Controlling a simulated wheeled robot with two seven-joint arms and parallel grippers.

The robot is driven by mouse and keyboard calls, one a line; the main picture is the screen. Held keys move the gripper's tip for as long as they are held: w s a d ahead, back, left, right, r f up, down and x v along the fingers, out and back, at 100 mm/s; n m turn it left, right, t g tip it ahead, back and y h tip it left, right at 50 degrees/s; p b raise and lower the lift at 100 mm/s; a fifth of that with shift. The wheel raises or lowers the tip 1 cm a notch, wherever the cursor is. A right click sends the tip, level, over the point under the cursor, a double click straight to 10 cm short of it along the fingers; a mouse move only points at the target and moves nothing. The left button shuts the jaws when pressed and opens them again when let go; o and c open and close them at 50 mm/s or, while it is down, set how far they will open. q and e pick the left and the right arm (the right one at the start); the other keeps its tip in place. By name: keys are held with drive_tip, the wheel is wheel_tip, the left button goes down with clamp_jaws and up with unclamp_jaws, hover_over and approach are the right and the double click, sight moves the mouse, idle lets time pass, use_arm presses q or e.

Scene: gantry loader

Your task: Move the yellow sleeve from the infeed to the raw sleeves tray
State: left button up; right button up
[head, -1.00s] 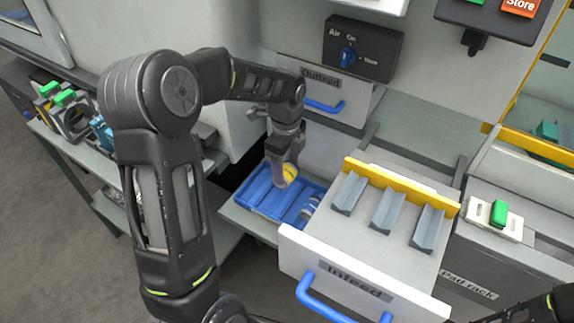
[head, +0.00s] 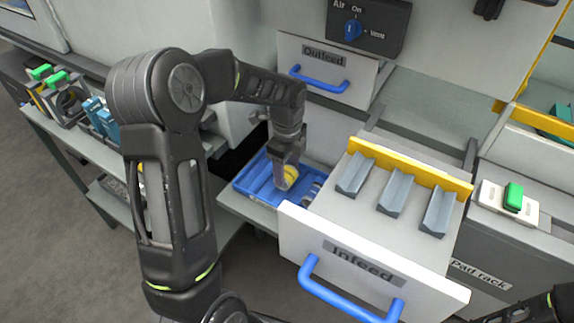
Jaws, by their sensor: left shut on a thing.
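The yellow sleeve (head: 291,175) is held in my left gripper (head: 286,182), which is shut on it. Gripper and sleeve are over the blue tray (head: 250,188), at its right half; I cannot tell whether the sleeve touches the tray floor. Grey metallic parts lie at the tray's right end, partly hidden by the drawer. The infeed drawer (head: 330,232) is pulled open, and its several grey V-shaped cradles (head: 396,193) are empty. Part of my right arm shows at the bottom right corner; its gripper is out of view.
The infeed drawer's wall and blue handle (head: 345,300) stand close right of the tray. The outfeed drawer (head: 330,68) is behind, above the tray. A pad rack (head: 480,275) with a green-topped block (head: 512,197) is at right. A shelf with several fixtures (head: 75,105) is at left.

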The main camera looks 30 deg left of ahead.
use_arm(q)
drive_tip(key=shift+f+b, duration=0.35)
drive_tip(key=shift+f, duration=0.45)
drive_tip(key=o, duration=1.8)
wheel_tip(320, 180, up, 8)
drive_tip(key=shift+f+p, duration=0.1)
drive_tip(key=shift+p, duration=0.35)
